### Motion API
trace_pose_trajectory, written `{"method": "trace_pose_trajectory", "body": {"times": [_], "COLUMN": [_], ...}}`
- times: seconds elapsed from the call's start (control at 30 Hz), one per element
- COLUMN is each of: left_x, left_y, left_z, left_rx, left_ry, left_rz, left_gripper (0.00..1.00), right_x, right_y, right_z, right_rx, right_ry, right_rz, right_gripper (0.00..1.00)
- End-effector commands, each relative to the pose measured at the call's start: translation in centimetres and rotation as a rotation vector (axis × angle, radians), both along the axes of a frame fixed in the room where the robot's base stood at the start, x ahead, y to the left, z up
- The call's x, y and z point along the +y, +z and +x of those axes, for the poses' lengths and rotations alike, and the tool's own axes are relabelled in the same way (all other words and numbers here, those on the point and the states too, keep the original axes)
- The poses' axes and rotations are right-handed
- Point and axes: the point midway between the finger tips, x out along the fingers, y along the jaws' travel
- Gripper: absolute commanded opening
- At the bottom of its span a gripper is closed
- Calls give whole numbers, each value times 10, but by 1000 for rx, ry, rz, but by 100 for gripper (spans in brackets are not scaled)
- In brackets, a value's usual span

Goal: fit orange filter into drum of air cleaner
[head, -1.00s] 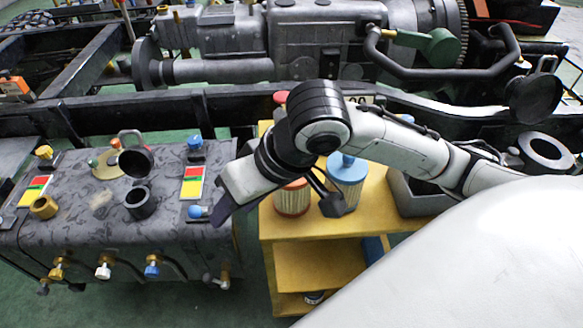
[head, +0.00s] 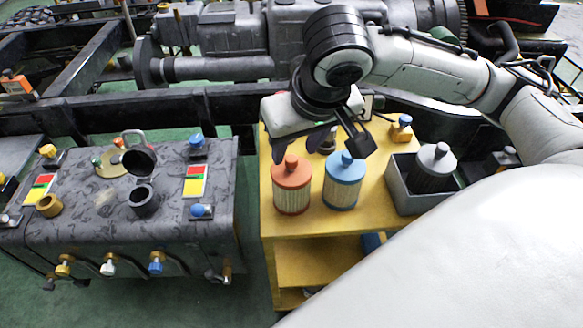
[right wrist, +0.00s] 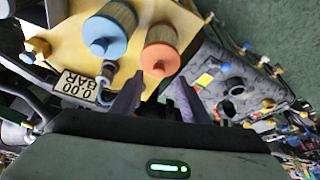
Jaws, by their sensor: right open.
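The orange filter (head: 291,187), with pale pleats and a knobbed cap, stands upright on the yellow bench beside a blue filter (head: 344,182). My right gripper (head: 298,143) is open and empty, just behind and above the orange filter's knob. In the right wrist view the orange filter (right wrist: 160,54) lies ahead, roughly between the fingers and apart from them. A small dark cup (head: 143,200) with a raised lid sits on the grey tank; I cannot tell that it is the drum. The larger open ring seen earlier at far right is now hidden behind my right arm. My left gripper is not in view.
A grey bin (head: 404,188) with a dark grey filter (head: 434,167) stands right of the blue filter. The grey tank (head: 100,225) with valves lies left of the yellow bench (head: 315,225), across a narrow gap. A dark chassis rail runs behind them.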

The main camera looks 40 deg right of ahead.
Motion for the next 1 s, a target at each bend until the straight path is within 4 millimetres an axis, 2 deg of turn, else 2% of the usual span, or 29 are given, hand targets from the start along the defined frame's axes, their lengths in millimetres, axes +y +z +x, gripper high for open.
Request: {"method": "trace_pose_trajectory", "body": {"times": [0.03,0.2,0.5,0.57,0.77,1.0], "left_x": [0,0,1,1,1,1], "left_y": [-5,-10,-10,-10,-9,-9], "left_z": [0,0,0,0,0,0], "left_rx": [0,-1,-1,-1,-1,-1], "left_ry": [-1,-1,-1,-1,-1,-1], "left_rz": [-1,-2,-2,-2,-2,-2], "left_gripper": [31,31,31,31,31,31], "right_x": [-3,-6,-7,-7,-7,-6], "right_y": [-10,-30,-34,-34,-34,-33], "right_z": [4,15,17,17,17,18], "right_rx": [2,1,-1,-1,-1,-2], "right_ry": [-4,0,2,2,2,1], "right_rz": [-1,-1,-1,-1,-1,0], "right_gripper": [42,42,42,35,1,0]}}
